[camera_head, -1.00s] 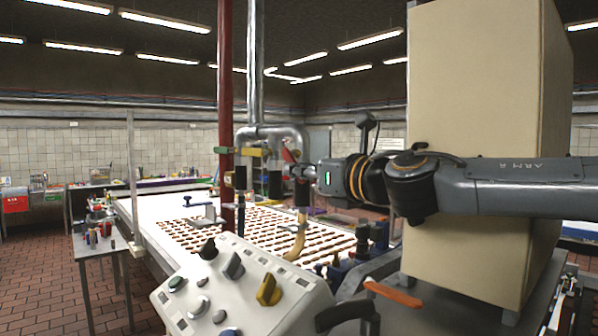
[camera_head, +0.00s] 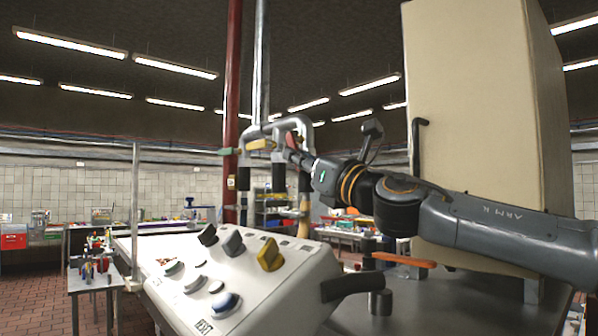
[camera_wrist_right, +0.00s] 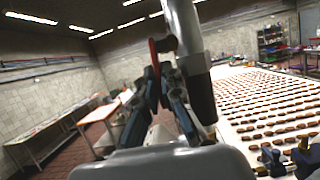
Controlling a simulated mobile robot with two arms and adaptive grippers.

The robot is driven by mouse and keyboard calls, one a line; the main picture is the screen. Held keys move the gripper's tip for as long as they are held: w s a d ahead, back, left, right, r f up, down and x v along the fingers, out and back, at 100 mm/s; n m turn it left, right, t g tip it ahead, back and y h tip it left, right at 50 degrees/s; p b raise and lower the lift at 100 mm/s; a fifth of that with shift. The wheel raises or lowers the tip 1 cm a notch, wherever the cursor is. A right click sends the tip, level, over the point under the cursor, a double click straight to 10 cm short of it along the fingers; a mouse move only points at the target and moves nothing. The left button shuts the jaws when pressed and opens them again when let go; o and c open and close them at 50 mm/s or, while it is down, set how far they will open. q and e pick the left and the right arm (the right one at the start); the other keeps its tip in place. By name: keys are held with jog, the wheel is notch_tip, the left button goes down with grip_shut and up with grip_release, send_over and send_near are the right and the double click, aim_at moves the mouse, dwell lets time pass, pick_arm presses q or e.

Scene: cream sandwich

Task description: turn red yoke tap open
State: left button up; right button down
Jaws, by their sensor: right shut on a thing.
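The red yoke tap (camera_head: 291,142) is on the right branch of a bent metal pipe, in the middle of the head view. Only part of its red handle shows; my gripper hides the rest. My right gripper (camera_head: 296,154) reaches it from the right and is shut on it. In the right wrist view the red handle (camera_wrist_right: 154,52) stands upright beside the thick grey pipe, between the fingers of my right gripper (camera_wrist_right: 161,78). My left gripper is in neither view.
A yellow tap handle (camera_head: 259,144) and a green one (camera_head: 230,151) sit left of the red tap. A white control console (camera_head: 240,278) with knobs stands in front. A tall beige cabinet (camera_head: 470,120) stands behind my right arm.

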jog(key=c, duration=1.8)
grip_release()
jog(key=v, duration=1.2)
